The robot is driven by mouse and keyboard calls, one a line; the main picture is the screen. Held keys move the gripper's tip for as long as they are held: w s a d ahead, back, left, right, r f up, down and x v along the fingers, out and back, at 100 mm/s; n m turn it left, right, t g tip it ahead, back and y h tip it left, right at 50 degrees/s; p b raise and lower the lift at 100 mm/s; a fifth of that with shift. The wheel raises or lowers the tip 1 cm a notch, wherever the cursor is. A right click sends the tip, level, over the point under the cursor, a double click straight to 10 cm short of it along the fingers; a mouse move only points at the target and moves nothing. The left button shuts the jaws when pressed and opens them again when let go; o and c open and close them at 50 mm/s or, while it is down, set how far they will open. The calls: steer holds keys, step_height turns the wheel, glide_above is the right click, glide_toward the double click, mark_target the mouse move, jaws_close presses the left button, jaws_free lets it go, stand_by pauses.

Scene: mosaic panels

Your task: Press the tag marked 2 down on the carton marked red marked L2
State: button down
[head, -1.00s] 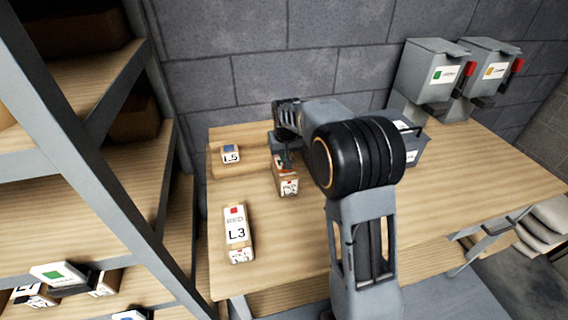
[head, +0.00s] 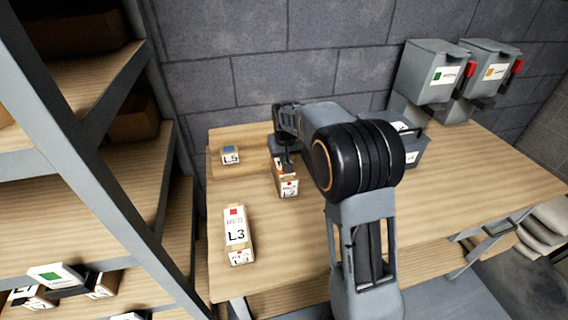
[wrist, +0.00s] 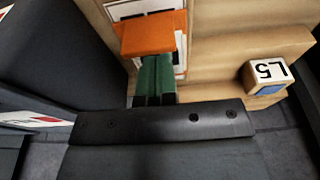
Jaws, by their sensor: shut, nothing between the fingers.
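The red-marked L2 carton (head: 288,188) stands on the bench, its front label facing the head camera. My gripper (wrist: 154,98) is above the carton, its green fingers shut with nothing between them. An orange piece (wrist: 148,36), probably the tag, lies over the white label on the carton's top in the wrist view. The fingertips reach the orange piece's near edge; I cannot tell whether they press on it. No number on it is readable. My gripper and wrist hide part of the carton top in the head view.
The red L3 carton (head: 237,228) stands at the front left of the bench (head: 330,220). The L5 carton (head: 230,158) is at the back left. A grey open bin (head: 412,155) is behind my arm. Two lidded grey bins (head: 436,70) stand near the wall. Shelving is at left.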

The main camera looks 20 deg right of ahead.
step_height(320, 180, up, 8)
steer(key=p, duration=0.5)
steer(key=shift+p, duration=0.3)
steer(key=shift+f, duration=0.1)
steer(key=shift+s+f+g, duration=0.3)
steer(key=shift+s+f, duration=0.8)
steer(key=s, duration=0.3)
steer(key=s+r+t, duration=0.1)
steer(key=s+r, duration=0.2)
steer(key=s, duration=0.7)
steer(key=s+r+t, duration=0.1)
steer(key=s+r, duration=0.3)
steer(key=s, duration=0.7)
steer(key=shift+s+d+t, duration=0.2)
steer(key=shift+s+t, duration=0.1)
steer(key=shift+t, duration=0.1)
steer(key=shift+s, duration=0.1)
